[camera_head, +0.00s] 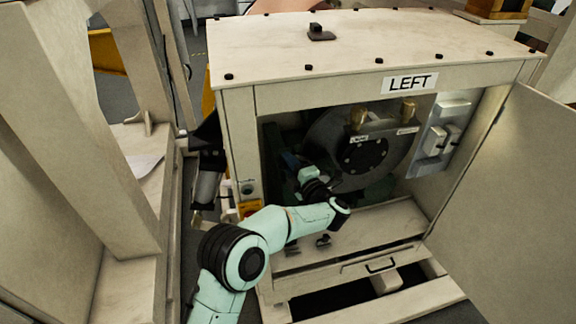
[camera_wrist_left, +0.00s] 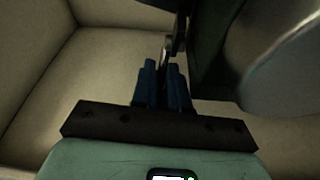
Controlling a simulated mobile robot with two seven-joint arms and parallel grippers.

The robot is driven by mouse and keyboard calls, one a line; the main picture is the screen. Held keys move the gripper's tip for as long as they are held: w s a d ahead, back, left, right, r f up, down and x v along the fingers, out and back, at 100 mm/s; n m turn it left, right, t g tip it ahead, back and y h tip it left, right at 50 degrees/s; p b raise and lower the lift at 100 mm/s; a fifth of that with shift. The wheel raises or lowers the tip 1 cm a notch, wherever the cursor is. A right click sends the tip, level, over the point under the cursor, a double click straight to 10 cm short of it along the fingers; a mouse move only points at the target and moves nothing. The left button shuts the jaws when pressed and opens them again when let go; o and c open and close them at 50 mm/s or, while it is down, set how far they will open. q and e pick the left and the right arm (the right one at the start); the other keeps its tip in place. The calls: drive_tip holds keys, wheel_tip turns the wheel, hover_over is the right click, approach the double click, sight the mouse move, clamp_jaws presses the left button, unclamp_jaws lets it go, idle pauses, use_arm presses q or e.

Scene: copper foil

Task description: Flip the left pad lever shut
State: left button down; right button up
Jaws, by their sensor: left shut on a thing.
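The cabinet labelled LEFT (camera_head: 410,83) stands open. Inside it is a round dark drum unit (camera_head: 362,152) with two brass-coloured fittings. My left arm reaches in through the opening, and my left gripper (camera_head: 290,162) is in the shadow left of the drum. In the left wrist view the blue fingers (camera_wrist_left: 163,85) are shut on a thin grey metal piece, seemingly the pad lever (camera_wrist_left: 168,46). Its lower end is hidden between the fingers. A large rounded grey part (camera_wrist_left: 280,60) is close on the right. My right gripper is not in view.
The cabinet door (camera_head: 515,200) stands open at the right. The cabinet floor (camera_head: 385,232) is mostly clear, with small dark clips (camera_head: 322,240) at its front edge. A grey switch box (camera_head: 440,135) is on the inner right side. A wooden frame (camera_head: 75,130) is on the left.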

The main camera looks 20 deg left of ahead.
use_arm(q)
drive_tip(key=shift+s+a+n+g+y, duration=0.3)
drive_tip(key=shift+n+g+y, duration=0.3)
drive_tip(key=shift+n+g, duration=0.15)
drive_tip(key=shift+a, duration=0.1)
drive_tip(key=c, duration=0.9)
unclamp_jaws()
drive_tip(key=shift+s, duration=0.1)
drive_tip(key=shift+c, duration=0.2)
drive_tip(key=shift+f, duration=0.25)
drive_tip(key=shift+d+r, duration=0.2)
